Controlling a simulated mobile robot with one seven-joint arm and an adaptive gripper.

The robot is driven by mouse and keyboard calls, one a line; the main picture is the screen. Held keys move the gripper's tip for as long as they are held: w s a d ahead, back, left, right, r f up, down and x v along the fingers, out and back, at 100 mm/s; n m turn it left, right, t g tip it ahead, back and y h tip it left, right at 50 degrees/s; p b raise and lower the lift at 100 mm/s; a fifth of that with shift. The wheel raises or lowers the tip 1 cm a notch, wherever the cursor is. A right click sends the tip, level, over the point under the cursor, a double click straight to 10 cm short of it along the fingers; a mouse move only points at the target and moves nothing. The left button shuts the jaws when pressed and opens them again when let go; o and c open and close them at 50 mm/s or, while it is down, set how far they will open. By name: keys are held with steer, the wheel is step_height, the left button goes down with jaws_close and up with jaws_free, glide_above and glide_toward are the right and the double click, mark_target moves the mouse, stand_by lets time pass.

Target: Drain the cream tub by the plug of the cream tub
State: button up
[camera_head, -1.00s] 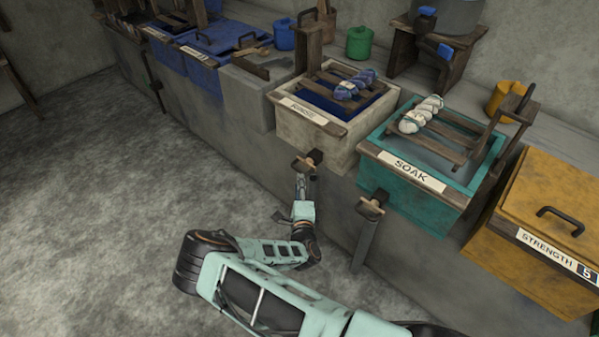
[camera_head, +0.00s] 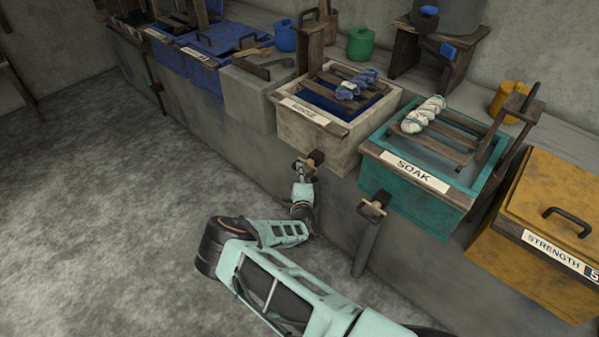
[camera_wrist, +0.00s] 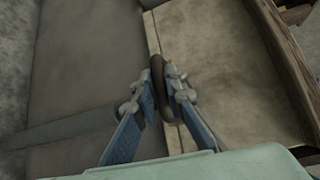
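The cream tub (camera_head: 290,125), labelled RINSE, hangs on the grey wall ledge between a grey block and the teal tub. Wooden slats lie across it over dark blue liquid, with a blue-and-white skein (camera_head: 356,84) on top. Its brown plug (camera_head: 308,163) sticks out at the lower front. My gripper (camera_head: 300,172) is at this plug, with the arm coming up from below. In the wrist view, the two fingers (camera_wrist: 160,92) stand on either side of the brown plug (camera_wrist: 157,78), very close to it. I cannot tell whether they press on it.
The teal SOAK tub (camera_head: 420,205) stands to the right with its own wooden plug (camera_head: 373,205) and a grey pipe (camera_head: 366,250) below. A yellow STRENGTH box (camera_head: 560,200) is further right. Blue tubs (camera_head: 205,75) are at the left. The floor (camera_head: 100,220) at left is clear.

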jaws_close()
steer(key=shift+s+a+p, duration=0.6)
steer(key=shift+s+a, duration=0.25)
steer(key=shift+s, duration=0.25)
steer(key=o, duration=0.5)
jaws_free()
steer(key=shift+o, duration=0.2)
steer(key=s+d+r, duration=0.1)
steer(key=s, duration=1)
steer(key=shift+s+d+r, duration=0.3)
steer(key=shift+s+r, duration=0.05)
steer(key=shift+s, duration=0.05)
